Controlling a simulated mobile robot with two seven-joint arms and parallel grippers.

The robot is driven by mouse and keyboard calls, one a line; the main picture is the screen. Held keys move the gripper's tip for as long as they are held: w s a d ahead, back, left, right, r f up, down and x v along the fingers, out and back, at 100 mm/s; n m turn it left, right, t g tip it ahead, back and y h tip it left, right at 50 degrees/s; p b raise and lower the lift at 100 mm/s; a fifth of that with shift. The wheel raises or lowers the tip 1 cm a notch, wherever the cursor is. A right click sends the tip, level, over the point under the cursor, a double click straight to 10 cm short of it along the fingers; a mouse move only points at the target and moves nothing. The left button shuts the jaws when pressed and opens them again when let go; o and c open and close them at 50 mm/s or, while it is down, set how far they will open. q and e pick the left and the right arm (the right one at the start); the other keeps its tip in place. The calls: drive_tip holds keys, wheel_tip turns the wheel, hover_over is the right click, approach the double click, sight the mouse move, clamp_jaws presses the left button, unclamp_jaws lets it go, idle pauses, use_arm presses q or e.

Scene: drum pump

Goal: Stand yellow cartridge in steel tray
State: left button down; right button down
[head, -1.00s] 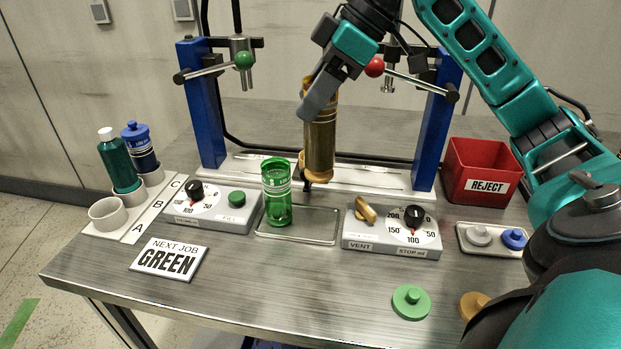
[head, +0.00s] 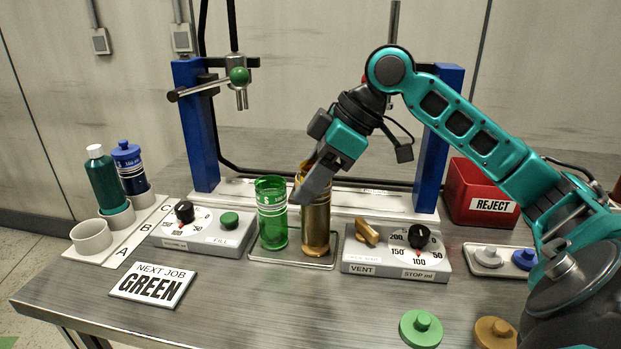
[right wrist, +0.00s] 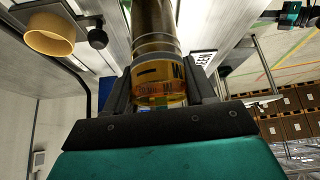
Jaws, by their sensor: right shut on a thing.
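The yellow cartridge (head: 316,225) is an amber-gold cylinder and stands upright at the right side of the steel tray (head: 291,261), its lower end at the tray floor; I cannot tell whether it bears fully on it. My right gripper (head: 303,188) is shut on its upper part. The right wrist view also shows the cartridge (right wrist: 158,85) between my two fingers. A green cartridge (head: 272,222) stands in the tray just left of it. My left gripper is not in view.
Control boxes flank the tray, one with a fill button (head: 229,220) and one with a vent lever (head: 367,233). Blue posts (head: 195,125) stand behind. A red reject bin (head: 480,192) is at right. Bottles in white cups are at left. Green (head: 421,328) and orange (head: 494,332) caps lie in front.

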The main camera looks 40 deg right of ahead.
drive_tip(key=shift+c, duration=1.9)
unclamp_jaws()
drive_tip(key=shift+r, duration=0.1)
drive_tip(key=p+v, duration=0.1)
drive_tip(key=v, duration=1.1)
